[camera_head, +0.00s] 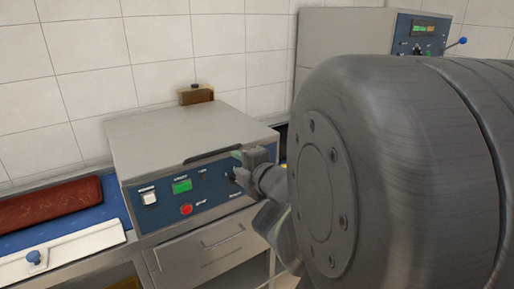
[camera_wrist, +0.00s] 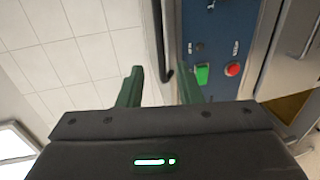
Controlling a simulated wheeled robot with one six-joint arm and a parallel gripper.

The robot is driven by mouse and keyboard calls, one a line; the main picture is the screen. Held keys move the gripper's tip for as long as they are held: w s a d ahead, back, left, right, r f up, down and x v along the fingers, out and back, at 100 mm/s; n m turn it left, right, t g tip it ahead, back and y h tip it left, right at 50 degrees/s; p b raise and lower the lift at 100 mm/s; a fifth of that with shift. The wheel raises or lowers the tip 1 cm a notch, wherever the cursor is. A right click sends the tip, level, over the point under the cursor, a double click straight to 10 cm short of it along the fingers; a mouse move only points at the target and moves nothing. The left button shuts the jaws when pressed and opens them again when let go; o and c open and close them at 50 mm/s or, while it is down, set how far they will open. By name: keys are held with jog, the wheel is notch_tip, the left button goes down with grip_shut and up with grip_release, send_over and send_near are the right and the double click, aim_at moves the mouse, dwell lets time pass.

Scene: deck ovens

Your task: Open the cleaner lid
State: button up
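The cleaner (camera_head: 160,180) is a low steel box with a flat grey lid (camera_head: 180,129) and a blue front panel. The lid lies flat and looks closed. A dark bar handle (camera_head: 214,155) runs along its front edge; it also shows in the wrist view as a dark handle bar (camera_wrist: 164,48). My gripper (camera_head: 243,160) is at the handle's right end, partly hidden by my arm. In the wrist view, my gripper (camera_wrist: 160,88) has its two green fingers apart, with the handle's end in line with the gap. Contact cannot be told.
A brown block (camera_head: 195,95) stands behind the lid by the tiled wall. A second machine (camera_head: 345,43) is at right. A red slab (camera_head: 50,203) lies at left.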

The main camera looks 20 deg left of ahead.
aim_at(218, 153)
jog(key=x, duration=1.3)
jog(key=shift+w+a, duration=0.25)
grip_shut()
